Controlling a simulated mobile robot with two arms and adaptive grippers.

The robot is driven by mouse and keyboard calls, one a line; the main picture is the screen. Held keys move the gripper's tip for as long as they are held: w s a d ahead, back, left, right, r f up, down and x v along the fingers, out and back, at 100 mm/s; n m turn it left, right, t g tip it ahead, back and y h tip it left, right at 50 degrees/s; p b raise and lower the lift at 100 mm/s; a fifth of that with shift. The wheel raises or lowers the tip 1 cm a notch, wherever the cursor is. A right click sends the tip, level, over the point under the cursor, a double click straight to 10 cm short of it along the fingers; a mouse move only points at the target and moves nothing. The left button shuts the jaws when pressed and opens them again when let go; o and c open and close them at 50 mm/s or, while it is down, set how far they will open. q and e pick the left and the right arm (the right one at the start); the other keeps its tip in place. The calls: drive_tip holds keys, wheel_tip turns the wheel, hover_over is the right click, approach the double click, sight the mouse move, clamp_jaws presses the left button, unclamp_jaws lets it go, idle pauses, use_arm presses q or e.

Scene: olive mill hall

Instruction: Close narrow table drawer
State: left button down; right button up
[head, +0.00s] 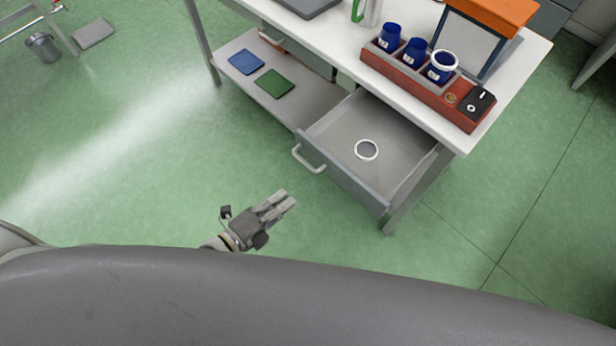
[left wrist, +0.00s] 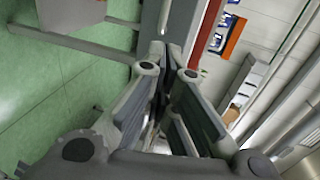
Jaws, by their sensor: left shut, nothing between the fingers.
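The narrow table drawer (head: 410,160) stands pulled out from under the right part of the white-topped table (head: 335,35). Its grey front panel (head: 350,182) carries a light bar handle (head: 305,160) at its left end. A white ring-shaped item (head: 366,150) lies inside the drawer. My left gripper (head: 287,199) is shut and empty, in front of the drawer and below the handle in the picture, apart from both. In the left wrist view its fingers (left wrist: 168,62) are together, pointing toward grey table or drawer parts that I cannot tell apart. My right gripper is not in view.
A red rack (head: 425,88) with blue cups stands on the tabletop above the drawer. Blue (head: 246,62) and green (head: 275,84) flat items lie on the lower shelf (head: 310,105). The green floor left of the drawer is clear. A bucket (head: 43,46) stands far left.

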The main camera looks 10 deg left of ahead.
use_arm(q)
drive_tip(key=p+x, duration=0.1)
drive_tip(key=x, duration=0.8)
drive_tip(key=shift+w+d+p, duration=0.15)
drive_tip(key=shift+w+p, duration=0.1)
drive_tip(key=shift+p, duration=0.05)
drive_tip(key=shift+f, duration=0.1)
